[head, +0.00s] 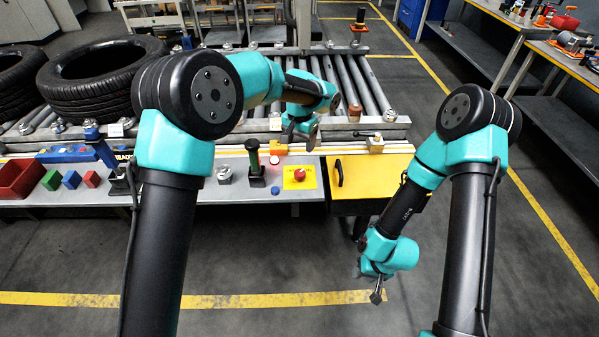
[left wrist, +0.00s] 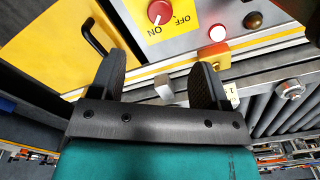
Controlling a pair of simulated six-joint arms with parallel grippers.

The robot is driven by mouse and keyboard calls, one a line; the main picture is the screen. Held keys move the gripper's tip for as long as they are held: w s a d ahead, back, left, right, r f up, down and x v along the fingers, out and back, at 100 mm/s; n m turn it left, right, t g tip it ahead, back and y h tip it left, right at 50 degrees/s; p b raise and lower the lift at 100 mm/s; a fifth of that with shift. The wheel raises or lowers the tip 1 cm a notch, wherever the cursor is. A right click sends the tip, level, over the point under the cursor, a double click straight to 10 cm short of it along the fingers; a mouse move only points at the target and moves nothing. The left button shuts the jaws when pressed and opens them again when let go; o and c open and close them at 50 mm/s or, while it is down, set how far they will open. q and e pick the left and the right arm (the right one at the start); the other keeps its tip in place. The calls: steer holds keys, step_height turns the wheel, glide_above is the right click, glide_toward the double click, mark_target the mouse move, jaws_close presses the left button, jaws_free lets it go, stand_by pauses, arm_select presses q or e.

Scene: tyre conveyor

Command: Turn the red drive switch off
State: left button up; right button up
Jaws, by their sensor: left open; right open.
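The red drive switch (head: 299,174) is a round knob on a yellow plate (head: 309,184) on the front bench. In the left wrist view the red knob (left wrist: 159,11) shows at the top edge, partly cut off, with the words ON and OFF beside it. A small pale mark on the knob appears to lie on the ON side. My left gripper (head: 301,143) is beyond the switch in the head view, near the conveyor edge. Its two dark fingers (left wrist: 158,78) are open and apart from the knob. My right gripper (head: 376,290) is open, hanging low over the floor.
A yellow panel with a black handle (head: 338,173) lies right of the switch. Tyres (head: 95,75) lie on the conveyor.

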mark_target(300, 172)
arm_select(q)
step_height(300, 172, down, 14)
steer(key=shift+r, duration=0.1)
stand_by(0.4)
steer(key=shift+c, duration=0.3)
steer(key=c, duration=0.9)
steer(key=shift+o, duration=0.2)
